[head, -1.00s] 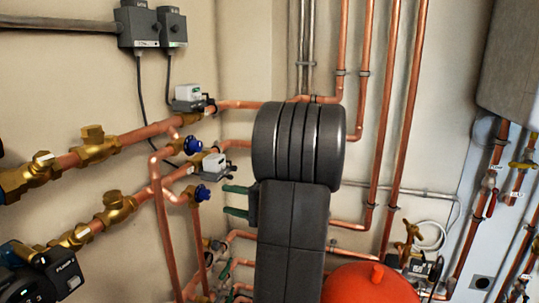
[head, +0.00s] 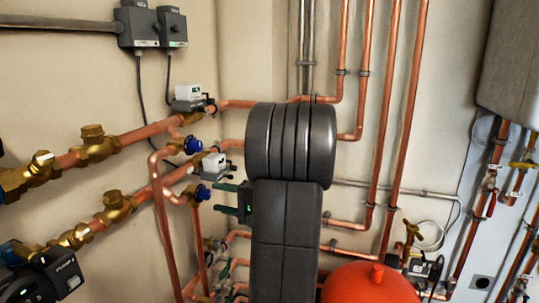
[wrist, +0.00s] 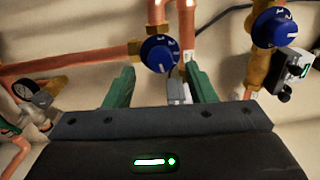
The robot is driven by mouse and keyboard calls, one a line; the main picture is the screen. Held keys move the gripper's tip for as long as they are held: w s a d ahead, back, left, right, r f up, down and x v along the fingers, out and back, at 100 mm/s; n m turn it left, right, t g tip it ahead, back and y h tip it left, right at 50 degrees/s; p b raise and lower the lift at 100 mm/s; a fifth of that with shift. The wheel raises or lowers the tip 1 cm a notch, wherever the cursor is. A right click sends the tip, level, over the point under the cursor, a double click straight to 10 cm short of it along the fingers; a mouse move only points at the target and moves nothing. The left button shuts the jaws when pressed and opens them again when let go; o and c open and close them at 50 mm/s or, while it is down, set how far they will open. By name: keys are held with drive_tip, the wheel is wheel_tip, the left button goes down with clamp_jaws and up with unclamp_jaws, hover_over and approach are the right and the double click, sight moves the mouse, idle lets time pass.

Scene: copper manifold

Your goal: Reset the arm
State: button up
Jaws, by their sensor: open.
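My gripper (head: 223,198) is at the left side of my dark grey arm in the head view, its two green fingers pointing left toward the copper pipes. In the wrist view my gripper (wrist: 160,85) is open, with a clear gap between the fingers and nothing held. A blue-capped valve knob (wrist: 158,54) shows beyond the gap, between the fingertips. A second blue knob (wrist: 272,28) is at the upper right. In the head view, blue knobs (head: 193,146) (head: 202,192) sit on the pipes just left of my gripper. Whether a finger touches anything is unclear.
Horizontal copper pipes with brass valves (head: 97,145) run along the left wall. White-topped actuators (head: 188,97) (head: 212,165) sit close to my gripper. Vertical copper pipes (head: 380,130) stand behind my arm. A red vessel (head: 368,285) is at lower right, and a grey unit (head: 508,60) hangs upper right.

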sight(209, 195)
drive_tip(key=x, duration=0.3)
drive_tip(key=shift+w+a, duration=0.1)
drive_tip(key=shift+a, duration=0.25)
drive_tip(key=shift+f+n+b, duration=0.15)
drive_tip(key=shift+n+b, duration=0.2)
drive_tip(key=shift+n, duration=0.15)
drive_tip(key=n+b, duration=0.1)
drive_tip(key=n, duration=0.1)
drive_tip(key=shift+d+n, duration=0.1)
drive_tip(key=shift+n, duration=0.2)
drive_tip(key=n, duration=0.5)
drive_tip(key=shift+n, duration=0.3)
drive_tip(key=n, duration=0.1)
drive_tip(key=n+p, duration=0.1)
drive_tip(key=n, duration=0.1)
drive_tip(key=shift+r+n+p, duration=0.25)
drive_tip(key=shift+n+p, duration=1.2)
drive_tip(key=shift+n, duration=0.45)
drive_tip(key=shift+d+f, duration=0.15)
drive_tip(key=shift+d, duration=0.35)
drive_tip(key=shift+s, duration=0.2)
